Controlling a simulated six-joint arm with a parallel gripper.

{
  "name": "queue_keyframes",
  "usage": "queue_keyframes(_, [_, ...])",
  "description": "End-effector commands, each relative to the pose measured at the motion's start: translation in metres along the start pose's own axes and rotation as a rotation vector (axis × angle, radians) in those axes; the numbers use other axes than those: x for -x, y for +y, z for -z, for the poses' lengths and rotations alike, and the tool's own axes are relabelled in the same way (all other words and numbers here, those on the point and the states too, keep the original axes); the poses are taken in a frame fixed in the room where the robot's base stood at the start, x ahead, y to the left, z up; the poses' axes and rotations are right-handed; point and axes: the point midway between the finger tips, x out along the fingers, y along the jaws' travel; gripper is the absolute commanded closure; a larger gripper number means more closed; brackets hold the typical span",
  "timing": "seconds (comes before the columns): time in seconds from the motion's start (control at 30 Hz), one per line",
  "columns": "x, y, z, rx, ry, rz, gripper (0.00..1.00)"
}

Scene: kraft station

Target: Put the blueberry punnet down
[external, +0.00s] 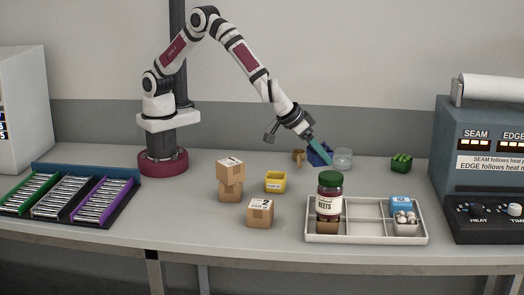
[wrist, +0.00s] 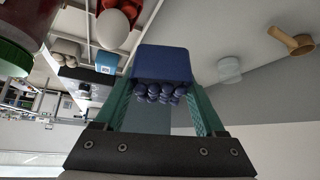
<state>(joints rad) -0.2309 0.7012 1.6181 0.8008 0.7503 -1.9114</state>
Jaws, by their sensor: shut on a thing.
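The blueberry punnet is a dark blue tub with round dark berries in its mouth. In the external view the punnet (external: 318,158) is tilted at the back of the table, left of a clear glass jar. In the wrist view the punnet (wrist: 162,64) sits between my green fingers, its berries facing my palm. My gripper (external: 314,147) is shut on it, reaching down from the upper left. The fingers partly cover the punnet in the external view. I cannot tell whether its lower edge touches the table.
A divided white tray (external: 345,238) holds a beets jar (external: 329,200), a blue ICE box (external: 403,203) and white round items. The clear jar (external: 343,159) and a brown wooden object (external: 298,157) flank the punnet. A green punnet (external: 401,163), yellow tub (external: 275,182) and cardboard boxes (external: 260,213) stand apart.

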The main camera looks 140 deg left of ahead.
Motion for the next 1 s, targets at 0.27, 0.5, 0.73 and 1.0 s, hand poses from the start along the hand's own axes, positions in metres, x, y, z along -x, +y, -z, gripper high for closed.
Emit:
queue_keyframes(0.27, [-0.06,-0.026,0.011,0.003,-0.002,0.004,0.85])
queue_keyframes(0.5, [-0.119,-0.051,0.03,0.002,-0.001,0.0,0.85])
queue_keyframes(0.73, [-0.152,-0.054,0.012,-0.001,-0.002,0.0,0.85])
queue_keyframes(1.0, [-0.157,-0.053,0.008,0.001,0.0,-0.002,0.85])
